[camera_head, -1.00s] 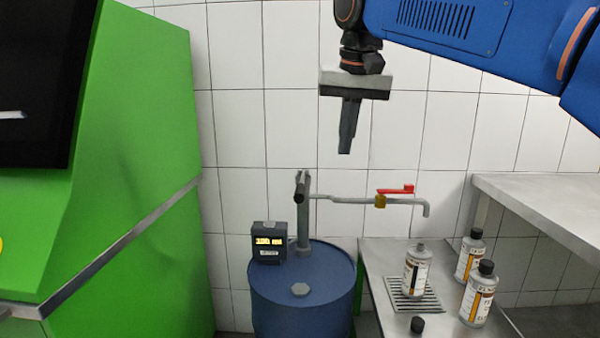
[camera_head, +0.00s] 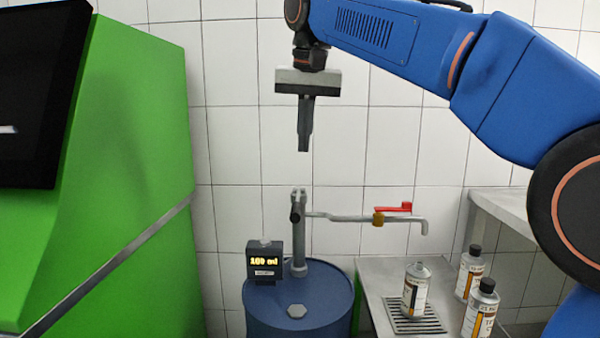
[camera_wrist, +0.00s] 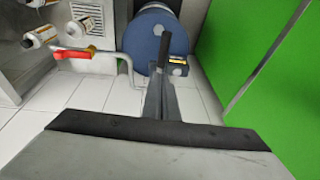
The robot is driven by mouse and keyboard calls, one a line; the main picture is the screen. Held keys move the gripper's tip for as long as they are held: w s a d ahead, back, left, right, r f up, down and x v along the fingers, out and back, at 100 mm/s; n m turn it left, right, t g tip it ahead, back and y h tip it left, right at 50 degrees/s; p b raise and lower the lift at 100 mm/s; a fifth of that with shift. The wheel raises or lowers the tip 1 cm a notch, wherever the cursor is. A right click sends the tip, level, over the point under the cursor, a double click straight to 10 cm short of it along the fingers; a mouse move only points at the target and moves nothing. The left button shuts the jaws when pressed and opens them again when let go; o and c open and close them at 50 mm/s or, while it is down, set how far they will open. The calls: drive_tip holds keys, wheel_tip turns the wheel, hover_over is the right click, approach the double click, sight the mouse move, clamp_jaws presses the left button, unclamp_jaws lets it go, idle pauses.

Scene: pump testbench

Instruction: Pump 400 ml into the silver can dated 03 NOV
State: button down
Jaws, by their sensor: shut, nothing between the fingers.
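My gripper (camera_head: 303,149) is shut and empty, pointing down above the hand pump (camera_head: 299,235) on the blue drum (camera_head: 300,322). In the wrist view my gripper (camera_wrist: 160,76) lies close in line with the pump's dark handle (camera_wrist: 165,48); the gap is hard to judge. An uncapped silver can (camera_head: 415,292) stands on the grate (camera_head: 425,325) near the spout (camera_head: 424,228). Two black-capped cans (camera_head: 470,272) (camera_head: 481,310) stand to its right. Their dates are too small to read. The display (camera_head: 264,262) seems to read 100 ml. The red valve lever (camera_head: 393,208) lies along the pipe.
The steel bench (camera_head: 380,268) stands right of the drum, with a higher steel shelf (camera_head: 505,205) at the right. A green cabinet (camera_head: 120,200) with a dark screen fills the left. White tiled wall is behind. Open air surrounds my gripper.

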hover_over(297, 207)
drive_tip(key=f, duration=1.1)
drive_tip(key=shift+s+d+f, duration=0.2)
drive_tip(key=shift+d+f, duration=0.05)
drive_tip(key=shift+d, duration=0.05)
drive_tip(key=shift+a+f, duration=0.2)
drive_tip(key=shift+f, duration=0.65)
drive_tip(key=shift+s+f+t, duration=0.3)
drive_tip(key=shift+f, duration=0.4)
wheel_tip(297, 207, down, 13)
drive_tip(key=t, duration=0.3)
drive_tip(key=shift+f, duration=0.15)
